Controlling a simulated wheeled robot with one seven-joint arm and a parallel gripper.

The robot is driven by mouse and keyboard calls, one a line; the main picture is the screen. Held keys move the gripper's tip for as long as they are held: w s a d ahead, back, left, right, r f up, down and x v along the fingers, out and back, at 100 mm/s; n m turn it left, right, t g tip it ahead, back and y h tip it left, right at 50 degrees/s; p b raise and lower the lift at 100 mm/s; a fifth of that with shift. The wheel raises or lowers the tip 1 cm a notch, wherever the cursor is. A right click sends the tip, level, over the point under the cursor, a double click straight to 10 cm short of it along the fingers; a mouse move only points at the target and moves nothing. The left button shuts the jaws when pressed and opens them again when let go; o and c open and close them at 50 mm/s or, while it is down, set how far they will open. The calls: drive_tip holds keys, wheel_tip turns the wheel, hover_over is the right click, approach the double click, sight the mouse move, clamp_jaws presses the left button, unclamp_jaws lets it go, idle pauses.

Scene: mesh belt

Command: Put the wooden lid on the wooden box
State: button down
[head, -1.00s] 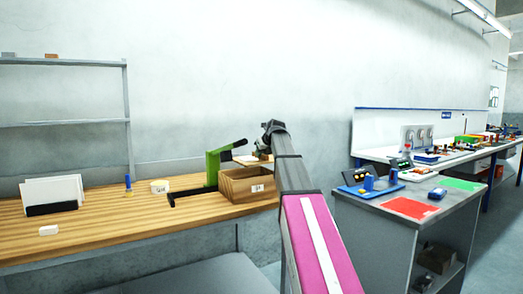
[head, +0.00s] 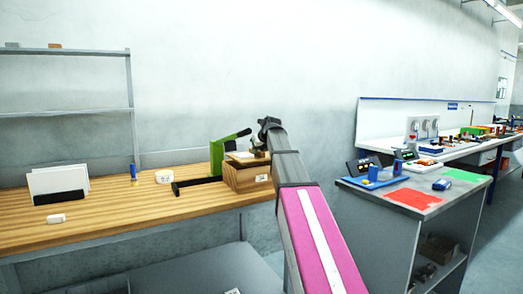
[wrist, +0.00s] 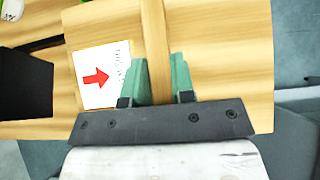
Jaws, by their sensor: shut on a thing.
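In the wrist view the lid (wrist: 218,50) shows a raised wooden bar handle (wrist: 155,40) and a white label with a red arrow (wrist: 98,75). My gripper (wrist: 158,78) is shut on this handle, one green finger on each side. The lid hides the box's opening. In the head view my arm partly covers the gripper.
A green lever tool (head: 217,155) with a black base stands close at the box's left. A white roll (head: 165,176), a blue bottle (head: 133,173) and a paper holder (head: 58,188) are farther left. A grey cabinet (head: 385,203) stands right of the bench.

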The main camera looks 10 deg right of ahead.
drive_tip(key=shift+s+a, duration=0.2)
drive_tip(key=shift+a, duration=0.35)
drive_tip(key=shift+s+a, duration=0.15)
drive_tip(key=shift+a, duration=0.4)
drive_tip(key=shift+f, duration=0.55)
drive_tip(key=shift+f, duration=0.55)
drive_tip(key=c, duration=0.9)
unclamp_jaws()
